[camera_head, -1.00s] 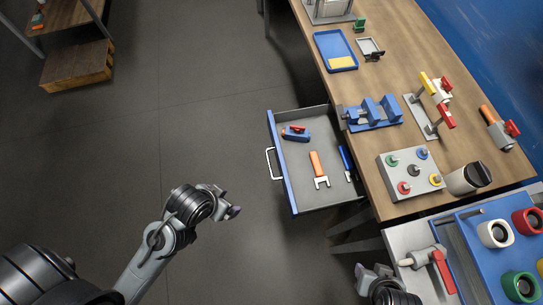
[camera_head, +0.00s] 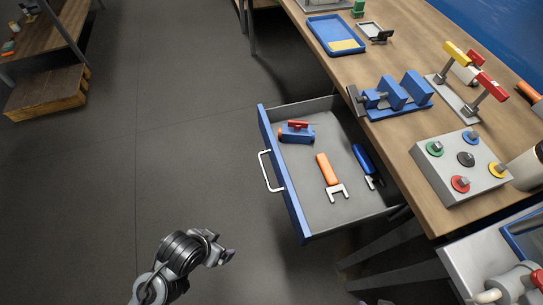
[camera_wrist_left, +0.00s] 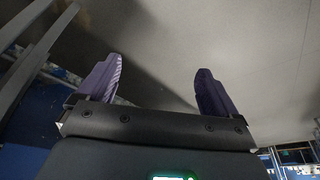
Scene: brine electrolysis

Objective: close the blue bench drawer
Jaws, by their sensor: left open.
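The blue bench drawer (camera_head: 288,192) is pulled out from under the wooden bench, with its white bar handle (camera_head: 268,171) facing left. Inside lie a blue tool with a red part (camera_head: 297,133), an orange-handled wrench (camera_head: 328,172) and a blue-handled wrench (camera_head: 364,160). My left gripper (camera_head: 226,254) is below and left of the drawer front in the head view, apart from the handle. The left wrist view shows its purple fingers (camera_wrist_left: 158,66) wide apart, with only grey floor between them. A small grey piece at the bottom edge may be my right arm; its jaws are hidden.
The bench top (camera_head: 415,122) holds a blue vise (camera_head: 396,97), a grey button box (camera_head: 462,166) and a blue tray (camera_head: 334,35). A wooden shelf (camera_head: 45,95) stands at the upper left. The floor (camera_head: 160,140) left of the drawer is clear.

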